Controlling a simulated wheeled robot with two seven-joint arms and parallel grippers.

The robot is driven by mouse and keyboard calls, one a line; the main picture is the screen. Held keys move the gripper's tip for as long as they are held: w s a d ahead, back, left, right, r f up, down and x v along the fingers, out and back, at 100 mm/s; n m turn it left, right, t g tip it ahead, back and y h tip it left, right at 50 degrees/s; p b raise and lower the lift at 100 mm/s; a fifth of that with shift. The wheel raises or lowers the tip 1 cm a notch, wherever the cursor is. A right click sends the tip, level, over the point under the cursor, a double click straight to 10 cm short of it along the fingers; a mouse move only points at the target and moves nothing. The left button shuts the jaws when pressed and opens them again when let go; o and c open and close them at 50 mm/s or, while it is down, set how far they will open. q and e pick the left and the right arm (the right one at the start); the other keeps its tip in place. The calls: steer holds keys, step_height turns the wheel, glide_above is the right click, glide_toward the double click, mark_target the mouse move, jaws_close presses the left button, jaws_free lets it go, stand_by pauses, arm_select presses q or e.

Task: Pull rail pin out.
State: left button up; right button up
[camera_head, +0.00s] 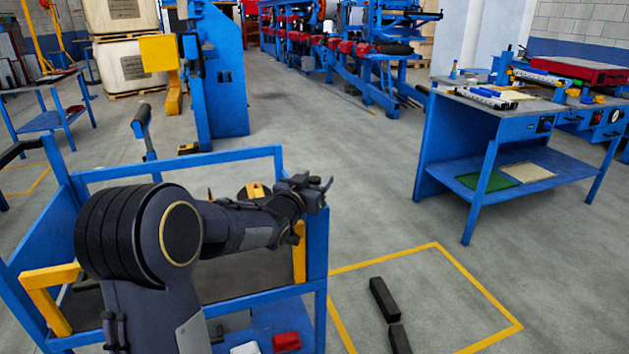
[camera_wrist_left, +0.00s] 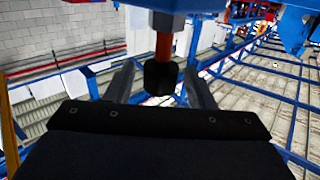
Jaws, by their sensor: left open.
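The rail pin (camera_wrist_left: 160,77) shows in the left wrist view as a black knob on a short red shaft. It hangs below a blue block (camera_wrist_left: 180,4) at the top of that view. My left gripper (camera_wrist_left: 159,68) is open, with one finger on each side of the knob. A gap shows between the knob and each finger. How deep the knob sits between them I cannot tell. In the head view my left gripper (camera_head: 318,188) is over the right end of a blue cart. I cannot make out the pin in that view. My right gripper is not in view.
The blue cart (camera_head: 180,163) with yellow handles (camera_head: 50,290) stands under my left arm. Two dark bars (camera_head: 384,299) lie on the floor inside a yellow-lined square. A blue workbench (camera_head: 470,110) stands at the right. The floor between them is clear.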

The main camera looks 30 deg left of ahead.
arm_select(q)
steer(key=s, duration=0.7)
steer(key=shift+s+d, duration=0.3)
steer(key=shift+s, duration=0.05)
steer(key=s+d+f+g+h, duration=0.2)
steer(key=s+d+f+g, duration=0.3)
steer(key=s, duration=0.5)
steer(key=s+d+f+g+h, duration=0.1)
steer(key=s+d+f+g, duration=0.2)
steer(key=s+d, duration=0.5)
steer(key=s+d+f+g+h, duration=0.2)
steer(key=s+d+f+g, duration=0.15)
steer(key=s, duration=0.85)
step_height(320, 180, up, 18)
steer(key=p, duration=1.8)
steer(key=shift+n+g, duration=0.4)
steer(key=shift+g, duration=0.05)
steer(key=shift+a, duration=0.1)
